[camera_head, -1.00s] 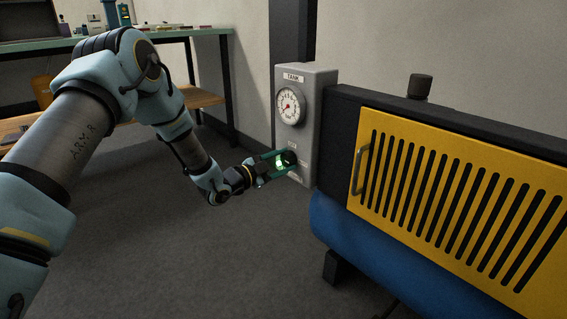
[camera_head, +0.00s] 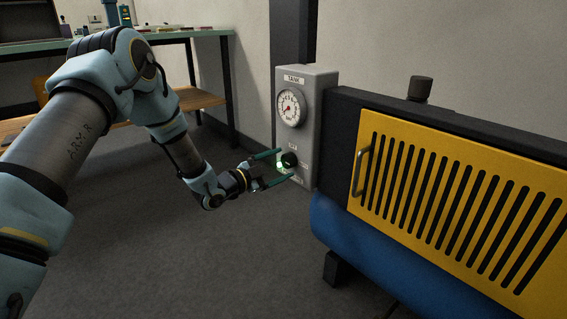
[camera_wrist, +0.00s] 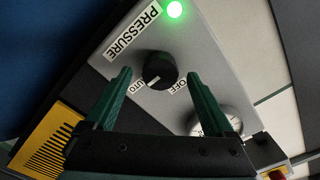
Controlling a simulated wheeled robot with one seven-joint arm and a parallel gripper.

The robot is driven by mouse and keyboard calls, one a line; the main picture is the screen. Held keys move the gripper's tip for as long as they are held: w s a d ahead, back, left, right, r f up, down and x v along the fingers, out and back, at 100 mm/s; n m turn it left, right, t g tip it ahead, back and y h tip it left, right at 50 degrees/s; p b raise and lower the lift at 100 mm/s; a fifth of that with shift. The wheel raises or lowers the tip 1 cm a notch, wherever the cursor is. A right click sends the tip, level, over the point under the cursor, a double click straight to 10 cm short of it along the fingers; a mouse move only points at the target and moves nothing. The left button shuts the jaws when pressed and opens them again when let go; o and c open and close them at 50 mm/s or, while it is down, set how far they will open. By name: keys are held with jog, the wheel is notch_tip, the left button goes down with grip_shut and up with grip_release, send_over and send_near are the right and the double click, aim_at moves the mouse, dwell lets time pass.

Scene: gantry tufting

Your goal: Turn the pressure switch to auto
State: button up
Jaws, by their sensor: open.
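The pressure switch is a round black knob (camera_head: 289,159) low on the front of a grey box (camera_head: 322,120). In the wrist view the knob (camera_wrist: 160,69) sits between an AUTO label (camera_wrist: 128,85) and an OFF label (camera_wrist: 181,88). A pale mark on its lower rim lies nearer AUTO. A PRESSURE label (camera_wrist: 133,32) and a lit green lamp (camera_wrist: 174,9) are beyond it. My gripper (camera_head: 286,164) is open in front of the box, its green fingers spread on either side of the knob. In the wrist view the fingers show gaps to the knob.
A round gauge (camera_head: 291,107) is above the knob. A yellow slatted panel (camera_head: 450,200) with a handle and a blue tank (camera_head: 350,235) stand close on the right. A workbench (camera_head: 185,37) is behind. The floor on the left is clear.

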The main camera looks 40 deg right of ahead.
jog(key=a+p, duration=0.1)
jog(key=a, duration=0.8)
jog(key=shift+w, duration=0.25)
jog(key=shift+w, duration=0.1)
jog(key=w+a+r+n+t+y, duration=0.2)
jog(key=w+a+n+t+y, duration=0.3)
jog(key=w+a, duration=0.4)
jog(key=w+a+r+n+t+y, duration=0.1)
jog(key=w+a+n+t+y, duration=0.35)
jog(key=a, duration=0.75)
jog(key=s+a+r+n+g+y, duration=0.2)
jog(key=s+a+n+y, duration=0.15)
jog(key=a+n, duration=0.45)
jog(key=s+a+r+n+g+y, duration=0.1)
jog(key=s+a+n+g+y, duration=0.2)
jog(key=a, duration=1)
jog(key=s+a+r+n+g+y, duration=0.2)
jog(key=s+a+n, duration=0.45)
jog(key=s, duration=0.45)
notch_tip(320, 180, up, 32)
jog(key=p, duration=3.2)
jog(key=shift+w+r+p, duration=0.15)
jog(key=shift+w+p, duration=0.15)
jog(key=shift+w, duration=0.1)
